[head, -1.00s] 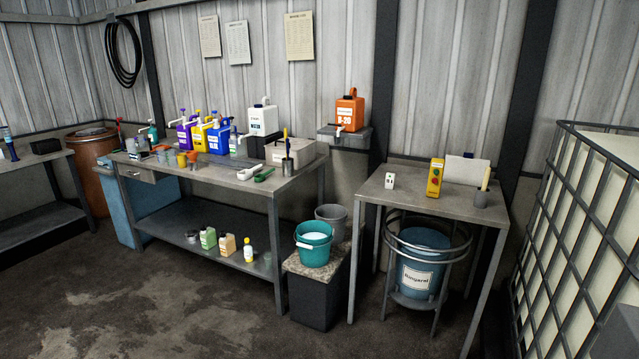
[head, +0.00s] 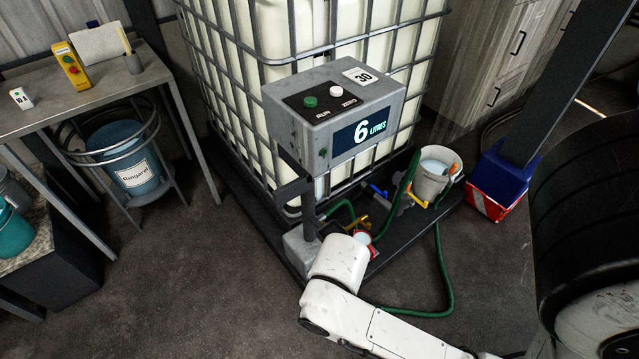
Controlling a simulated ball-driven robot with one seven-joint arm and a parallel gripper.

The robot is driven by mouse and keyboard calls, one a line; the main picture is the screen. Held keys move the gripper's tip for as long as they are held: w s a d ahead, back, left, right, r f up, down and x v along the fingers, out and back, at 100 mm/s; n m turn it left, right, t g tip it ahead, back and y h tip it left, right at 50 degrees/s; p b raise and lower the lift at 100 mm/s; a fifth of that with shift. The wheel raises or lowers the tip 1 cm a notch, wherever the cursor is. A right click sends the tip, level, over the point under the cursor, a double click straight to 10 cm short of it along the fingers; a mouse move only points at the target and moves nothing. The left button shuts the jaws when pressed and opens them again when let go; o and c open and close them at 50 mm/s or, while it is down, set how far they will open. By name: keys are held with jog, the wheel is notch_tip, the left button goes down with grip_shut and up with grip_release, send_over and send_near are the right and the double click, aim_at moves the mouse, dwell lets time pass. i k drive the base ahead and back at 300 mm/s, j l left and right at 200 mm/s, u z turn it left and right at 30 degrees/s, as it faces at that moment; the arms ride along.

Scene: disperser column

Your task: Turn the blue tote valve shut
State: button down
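The blue valve handle (head: 378,190) is small in the head view. It sits low at the front of the caged white tote (head: 345,95), among green hose and fittings. A brass-yellow fitting (head: 363,221) lies just below and left of it, and a yellow handle (head: 417,200) is to its right. My gripper (head: 364,240) is at the end of my white arm, below the blue handle in the picture and apart from it. A small red part shows at its tip. Its fingers are too small and hidden to read.
A grey meter box (head: 335,105) reading 6 litres stands on a post before the tote. A white bucket (head: 433,175) stands right of the valves, with a blue and red bin (head: 500,180) beyond. Green hose (head: 440,270) loops over the floor. A metal table (head: 90,95) is at left.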

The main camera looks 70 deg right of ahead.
aim_at(383, 194)
jog(key=z, duration=2)
jog(key=i+l+u, duration=0.3)
jog(key=i+l, duration=0.35)
jog(key=i, duration=0.15)
jog(key=i+l+u, duration=0.25)
jog(key=i+l, duration=0.5)
jog(key=l, duration=0.1)
